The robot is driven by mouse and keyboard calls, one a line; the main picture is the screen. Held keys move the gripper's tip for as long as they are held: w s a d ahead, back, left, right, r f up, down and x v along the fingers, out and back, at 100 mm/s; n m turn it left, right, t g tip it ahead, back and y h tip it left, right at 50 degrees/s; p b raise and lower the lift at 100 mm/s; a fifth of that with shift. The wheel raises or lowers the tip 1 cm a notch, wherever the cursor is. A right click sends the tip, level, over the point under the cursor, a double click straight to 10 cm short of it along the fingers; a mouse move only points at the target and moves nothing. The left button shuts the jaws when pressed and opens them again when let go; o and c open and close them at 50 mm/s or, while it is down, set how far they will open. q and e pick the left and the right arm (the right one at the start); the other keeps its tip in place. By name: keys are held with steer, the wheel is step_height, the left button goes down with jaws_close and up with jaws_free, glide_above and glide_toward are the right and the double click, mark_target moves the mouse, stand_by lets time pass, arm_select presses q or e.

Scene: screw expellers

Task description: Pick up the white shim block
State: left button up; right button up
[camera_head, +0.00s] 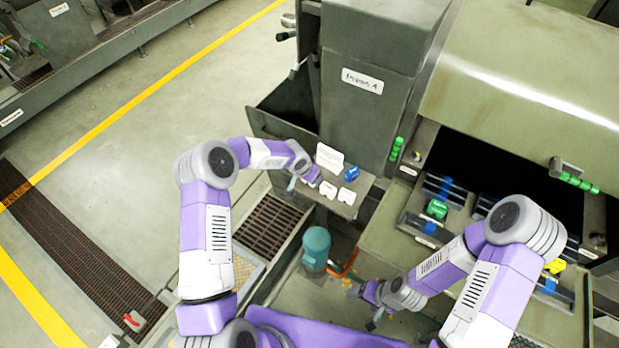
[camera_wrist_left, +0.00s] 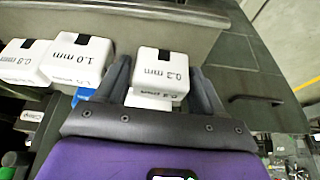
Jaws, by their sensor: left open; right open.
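Several white shim blocks with black marks stand on a small shelf. In the left wrist view one reads 0.2 mm (camera_wrist_left: 160,72), one 1.0 mm (camera_wrist_left: 77,62) and one 0.8 mm (camera_wrist_left: 24,62). Two white blocks show in the head view, one left (camera_head: 328,189) and one right (camera_head: 346,196). My left gripper (camera_head: 303,181) is at the shelf's left end. In its wrist view the open fingers (camera_wrist_left: 160,66) stand either side of the 0.2 mm block; contact cannot be told. White lettered surface below that block is partly hidden. My right gripper (camera_head: 371,308) is open and low, away from the shelf.
A blue block (camera_head: 351,173) and a white sign (camera_head: 329,157) stand behind the white blocks. The grey cabinet (camera_head: 366,90) rises close behind the shelf. A teal motor (camera_head: 316,247) sits below. A green block (camera_head: 437,209) lies on the machine to the right.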

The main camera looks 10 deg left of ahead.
arm_select(q)
steer(key=c, duration=0.7)
steer(key=shift+r, duration=0.1)
steer(key=shift+c, duration=0.2)
step_height(320, 180, up, 10)
steer(key=shift+f+b, duration=0.1)
steer(key=shift+b, duration=0.45)
